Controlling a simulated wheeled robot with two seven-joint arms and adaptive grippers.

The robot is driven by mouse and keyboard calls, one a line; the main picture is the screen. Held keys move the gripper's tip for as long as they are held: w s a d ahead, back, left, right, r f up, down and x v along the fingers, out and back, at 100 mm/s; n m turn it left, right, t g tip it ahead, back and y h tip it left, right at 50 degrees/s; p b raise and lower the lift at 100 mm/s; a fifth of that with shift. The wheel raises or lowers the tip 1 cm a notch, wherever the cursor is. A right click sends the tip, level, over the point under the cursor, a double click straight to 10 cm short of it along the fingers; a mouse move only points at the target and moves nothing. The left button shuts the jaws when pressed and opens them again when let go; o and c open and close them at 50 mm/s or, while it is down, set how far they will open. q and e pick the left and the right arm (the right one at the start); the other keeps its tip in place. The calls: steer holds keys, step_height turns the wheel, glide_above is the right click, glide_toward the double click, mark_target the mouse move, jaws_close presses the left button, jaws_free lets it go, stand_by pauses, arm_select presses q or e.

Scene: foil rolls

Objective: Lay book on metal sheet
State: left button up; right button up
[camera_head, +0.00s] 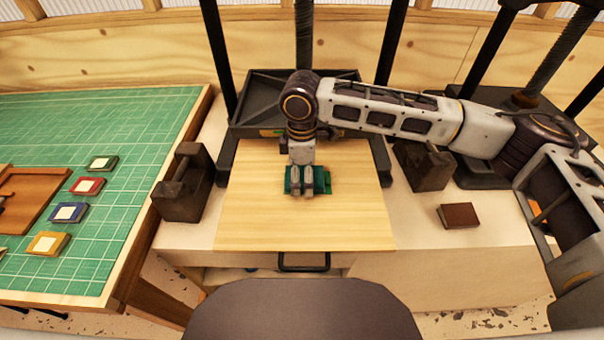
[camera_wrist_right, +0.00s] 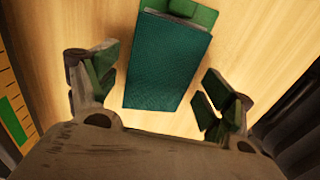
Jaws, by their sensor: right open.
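A small book with a dark teal textured cover (camera_wrist_right: 168,62) lies on a pale wooden board in the right wrist view. In the head view my right gripper (camera_head: 308,183) mostly hides it. My right gripper (camera_wrist_right: 160,95) is open, with one green-padded finger on each side of the book's near end and visible gaps between. A green block-like piece (camera_wrist_right: 188,12) shows at the book's far end, cut by the frame edge. I cannot make out which surface is the metal sheet. My left gripper is not in view.
The wooden board (camera_head: 300,228) lies before a dark press (camera_head: 243,125). Dark blocks stand left (camera_head: 183,185) and right (camera_head: 427,165). A brown book (camera_head: 459,215) lies right. Several small coloured books lie on the green mat (camera_head: 125,145).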

mark_target(302, 178)
steer(key=shift+r, duration=0.1)
step_height(302, 178, up, 12)
stand_by(0.8)
